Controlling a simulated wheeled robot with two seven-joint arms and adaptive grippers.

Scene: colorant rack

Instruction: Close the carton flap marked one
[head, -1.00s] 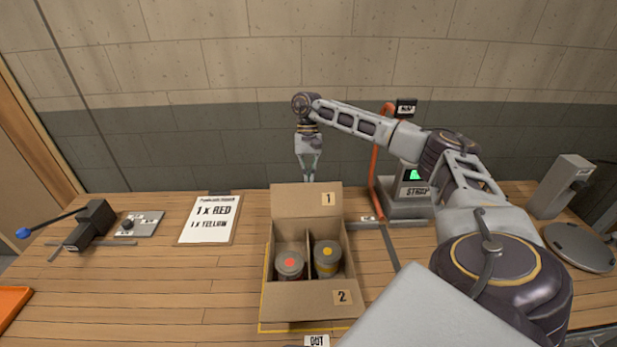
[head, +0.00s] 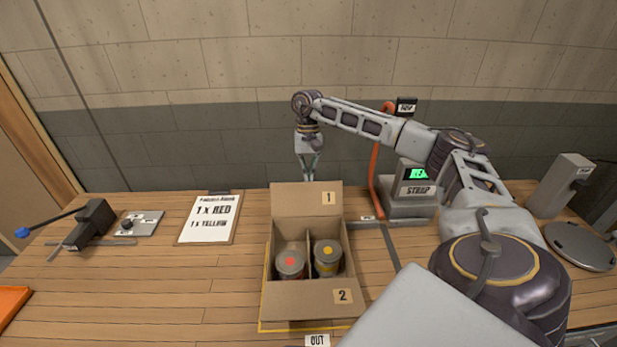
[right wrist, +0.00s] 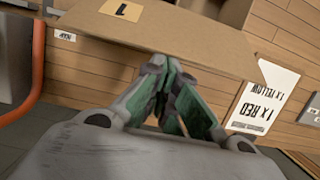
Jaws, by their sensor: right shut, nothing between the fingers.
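The open carton (head: 268,272) stands on the table. Its back flap marked 1 (head: 298,205) stands raised, and its front flap marked 2 (head: 300,300) is folded outward. Inside, a can with a red dot (head: 290,263) and a can with a yellow dot (head: 327,258) sit either side of a divider. My right gripper (head: 309,176) is shut and empty, pointing down at the far side of flap 1. In the right wrist view its fingertips (right wrist: 160,65) are at the edge of flap 1 (right wrist: 150,28); I cannot tell whether they touch. My left gripper is out of view.
A strap machine (head: 407,208) with an orange arch stands right of the carton. An order sheet (head: 210,219) reading one red, one yellow lies left, beside a blue-knobbed lever device (head: 93,222). A grey press (head: 562,187) is far right.

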